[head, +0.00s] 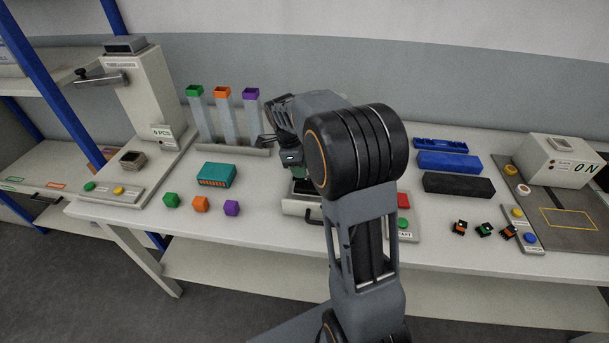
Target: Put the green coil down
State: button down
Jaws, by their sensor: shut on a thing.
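My gripper (280,143) is at the back middle of the bench, left of my large black arm joint. It is shut on the green coil (292,160), of which only a small dark piece with a green tint shows; the arm and fingers hide much of it. It is over a light machine with a dark opening (304,187), partly behind my arm. I cannot tell whether the coil touches the machine.
Green, orange and purple blocks (201,204) lie front left, by a teal box (216,175). Three tubes (223,115) stand behind. Small black parts (484,230) lie right, before dark and blue bins (457,185). A red block and green button (403,224) are beside my arm.

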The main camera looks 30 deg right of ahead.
jog(key=f, duration=0.1)
jog(key=w+d+f, duration=0.1)
jog(key=d+f, duration=0.1)
jog(key=shift+w, duration=0.25)
jog(key=shift+w+x, duration=0.25)
jog(key=shift+x, duration=0.95)
jog(key=shift+s+a+f, duration=0.2)
jog(key=shift+f, duration=0.5)
jog(key=c, duration=0.9)
grip_release()
jog(key=shift+w, duration=0.1)
jog(key=shift+c, duration=0.2)
jog(key=shift+r, duration=0.1)
jog(key=shift+r, duration=0.1)
